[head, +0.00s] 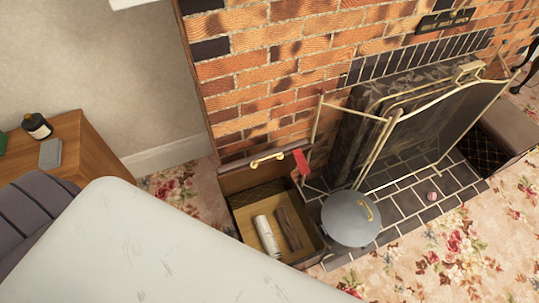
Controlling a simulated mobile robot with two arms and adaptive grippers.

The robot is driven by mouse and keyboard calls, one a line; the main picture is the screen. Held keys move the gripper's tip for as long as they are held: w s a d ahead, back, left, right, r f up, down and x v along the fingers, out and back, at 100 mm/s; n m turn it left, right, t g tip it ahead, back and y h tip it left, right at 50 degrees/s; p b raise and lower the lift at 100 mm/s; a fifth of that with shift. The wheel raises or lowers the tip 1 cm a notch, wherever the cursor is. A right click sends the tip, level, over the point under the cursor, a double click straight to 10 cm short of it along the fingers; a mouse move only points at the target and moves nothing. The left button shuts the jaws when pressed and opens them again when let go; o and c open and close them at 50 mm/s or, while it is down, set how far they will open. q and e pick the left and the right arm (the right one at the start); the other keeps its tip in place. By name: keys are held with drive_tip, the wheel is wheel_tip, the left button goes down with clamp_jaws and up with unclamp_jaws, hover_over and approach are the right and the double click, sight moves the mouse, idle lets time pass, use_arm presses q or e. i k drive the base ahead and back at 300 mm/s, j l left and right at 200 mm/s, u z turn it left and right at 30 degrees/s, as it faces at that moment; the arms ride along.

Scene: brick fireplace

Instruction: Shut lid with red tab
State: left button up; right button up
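A wooden box (231,200) stands open on the floor by the brick wall. Its lid (236,168) is raised at the back, seen nearly edge-on, with a brass handle (267,158) on it. A red tab (300,157) hangs at the lid's right end. Inside the box lie a white log (266,236) and a brown log (289,229). Neither of my grippers is in view.
A grey lidded bucket (350,218) stands right against the box's right side. A brass-framed fire screen (425,125) stands behind it on the tiled hearth (405,205). A large white surface (130,245) fills the lower left. Flowered carpet (465,245) is clear at the lower right.

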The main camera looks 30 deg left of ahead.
sight(240, 175)
drive_tip(key=k+j, duration=0.1)
drive_tip(key=j, duration=0.15)
drive_tip(key=k+j, duration=0.1)
drive_tip(key=i+j, duration=0.1)
drive_tip(key=j, duration=0.45)
drive_tip(key=j+u, duration=0.1)
drive_tip(key=j, duration=0.4)
drive_tip(key=i, duration=0.05)
